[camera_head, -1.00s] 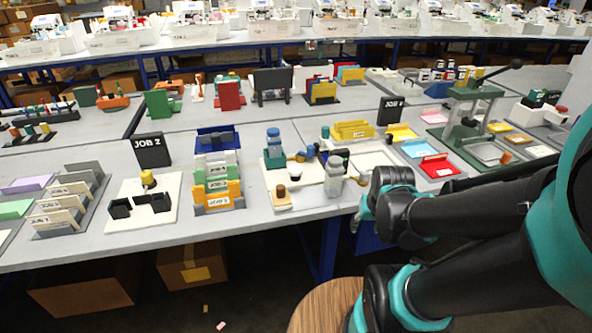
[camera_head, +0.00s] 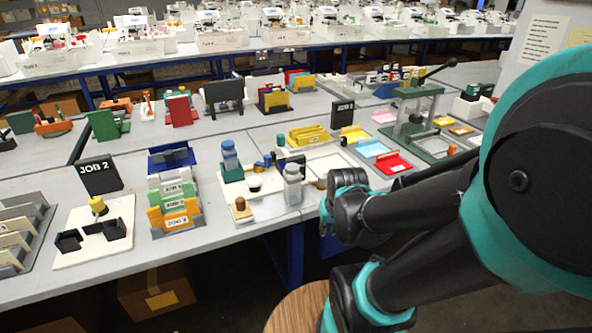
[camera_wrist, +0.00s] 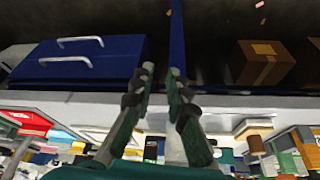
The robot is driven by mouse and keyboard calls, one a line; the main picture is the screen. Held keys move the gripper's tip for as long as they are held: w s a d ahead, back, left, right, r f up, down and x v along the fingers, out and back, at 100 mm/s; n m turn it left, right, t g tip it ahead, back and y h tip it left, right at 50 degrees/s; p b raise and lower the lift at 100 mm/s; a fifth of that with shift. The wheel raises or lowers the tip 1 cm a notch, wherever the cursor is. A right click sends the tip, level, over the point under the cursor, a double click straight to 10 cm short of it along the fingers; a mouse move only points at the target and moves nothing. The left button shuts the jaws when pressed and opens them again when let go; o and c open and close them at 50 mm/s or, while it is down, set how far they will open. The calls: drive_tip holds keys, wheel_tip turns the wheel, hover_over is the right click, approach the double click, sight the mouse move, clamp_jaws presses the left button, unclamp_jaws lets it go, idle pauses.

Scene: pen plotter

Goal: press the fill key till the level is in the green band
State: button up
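No fill key or green band can be made out at this size.
Left of the board stand an orange and green card rack (camera_head: 175,205) and a JOB 2 sign (camera_head: 99,177). A red tray (camera_head: 393,163) and a green lever press (camera_head: 412,120) are to the right. A blue drawer unit (camera_wrist: 80,60) is below the bench edge.

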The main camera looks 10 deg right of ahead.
clamp_jaws()
idle(1.0)
